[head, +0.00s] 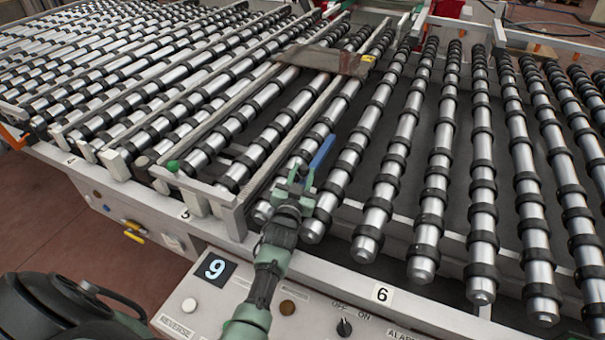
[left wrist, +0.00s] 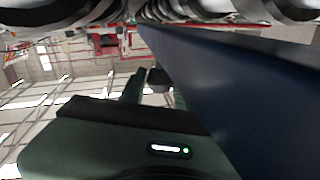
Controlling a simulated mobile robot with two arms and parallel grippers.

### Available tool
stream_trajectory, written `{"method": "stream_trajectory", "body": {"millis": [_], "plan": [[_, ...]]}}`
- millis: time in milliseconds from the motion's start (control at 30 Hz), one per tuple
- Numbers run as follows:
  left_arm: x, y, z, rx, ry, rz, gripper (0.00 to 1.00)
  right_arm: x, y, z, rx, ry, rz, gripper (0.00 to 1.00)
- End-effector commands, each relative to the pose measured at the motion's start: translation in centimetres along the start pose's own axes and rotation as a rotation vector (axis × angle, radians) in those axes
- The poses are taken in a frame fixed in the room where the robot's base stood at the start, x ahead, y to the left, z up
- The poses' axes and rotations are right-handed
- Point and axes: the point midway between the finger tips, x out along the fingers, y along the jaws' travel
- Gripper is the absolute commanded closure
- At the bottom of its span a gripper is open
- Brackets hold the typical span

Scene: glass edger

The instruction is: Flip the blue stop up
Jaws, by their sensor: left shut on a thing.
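The blue stop (head: 322,152) is a narrow blue bar among the rollers near the front edge of the conveyor, tilted upward away from me. My left gripper (head: 301,178) is at its near lower end and is shut on it. In the left wrist view the blue stop (left wrist: 225,90) runs large and close along the right side, beside the dark green gripper body. The gripper hides the stop's lower end and its mount. My right gripper is not in the frames.
Silver rollers (head: 375,205) with black rings fill the conveyor on both sides of the stop. A control panel (head: 225,305) with a knob and buttons lies at the front, below my left arm. A brown cloth-like piece (head: 325,60) lies across the rollers farther back.

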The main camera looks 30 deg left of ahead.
Motion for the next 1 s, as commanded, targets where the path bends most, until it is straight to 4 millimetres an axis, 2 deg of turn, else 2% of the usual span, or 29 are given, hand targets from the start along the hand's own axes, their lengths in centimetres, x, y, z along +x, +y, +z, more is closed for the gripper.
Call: {"method": "stream_trajectory", "body": {"millis": [1000], "plan": [[-0.06,0.05,0.13,-0.001,-0.003,0.001,1.00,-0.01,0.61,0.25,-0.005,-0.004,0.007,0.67]]}}
